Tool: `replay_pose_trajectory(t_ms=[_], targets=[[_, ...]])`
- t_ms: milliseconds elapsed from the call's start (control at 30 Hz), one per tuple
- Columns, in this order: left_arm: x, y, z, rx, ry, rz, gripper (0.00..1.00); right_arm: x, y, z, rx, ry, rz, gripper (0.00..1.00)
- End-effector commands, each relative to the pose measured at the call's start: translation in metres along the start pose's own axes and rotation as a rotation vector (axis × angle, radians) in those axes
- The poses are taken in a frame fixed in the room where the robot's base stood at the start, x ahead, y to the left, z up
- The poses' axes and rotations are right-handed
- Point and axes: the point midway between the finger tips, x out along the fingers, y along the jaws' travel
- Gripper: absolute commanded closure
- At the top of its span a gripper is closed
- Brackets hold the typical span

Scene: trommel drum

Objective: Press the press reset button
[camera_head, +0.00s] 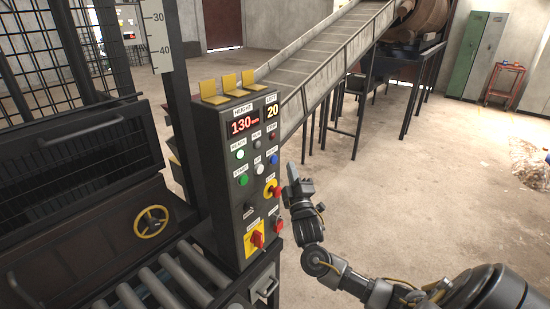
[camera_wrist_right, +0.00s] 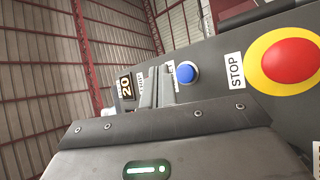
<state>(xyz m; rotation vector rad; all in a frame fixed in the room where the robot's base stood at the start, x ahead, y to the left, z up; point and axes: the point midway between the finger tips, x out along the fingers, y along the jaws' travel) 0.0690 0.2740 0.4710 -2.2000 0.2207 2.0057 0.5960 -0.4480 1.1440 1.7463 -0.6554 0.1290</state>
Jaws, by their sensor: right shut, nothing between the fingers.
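The control panel (camera_head: 232,188) stands upright left of my right gripper. A blue button (camera_head: 273,160), likely the press reset, sits at the right end of its button row. In the right wrist view the blue button (camera_wrist_right: 187,73) shows just right of the fingertips, and its label is partly hidden by them. My right gripper (camera_head: 291,170) is shut and empty, its fingers pointing up beside the panel's right edge. In the right wrist view the shut fingers (camera_wrist_right: 157,88) appear near the button; I cannot tell the exact gap. My left gripper is out of view.
A red stop button on a yellow base (camera_head: 272,189) sits below the blue one; this stop button (camera_wrist_right: 290,60) is large in the wrist view. A red rotary switch (camera_head: 257,239) is lower. Rollers (camera_head: 160,287) lie left; a conveyor (camera_head: 325,50) rises behind. Floor to the right is mostly clear.

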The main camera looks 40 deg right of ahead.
Motion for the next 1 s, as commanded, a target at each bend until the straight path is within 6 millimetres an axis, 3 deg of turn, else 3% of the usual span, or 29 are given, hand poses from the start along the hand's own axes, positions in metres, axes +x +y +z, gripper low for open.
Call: replay_pose_trajectory(t_ms=[300, 1000], targets=[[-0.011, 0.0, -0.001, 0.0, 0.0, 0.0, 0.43, -0.014, 0.011, 0.01, -0.001, 0.001, 0.0, 1.0], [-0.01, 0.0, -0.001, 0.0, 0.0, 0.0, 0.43, -0.014, 0.01, 0.01, -0.001, 0.001, 0.0, 1.0]])
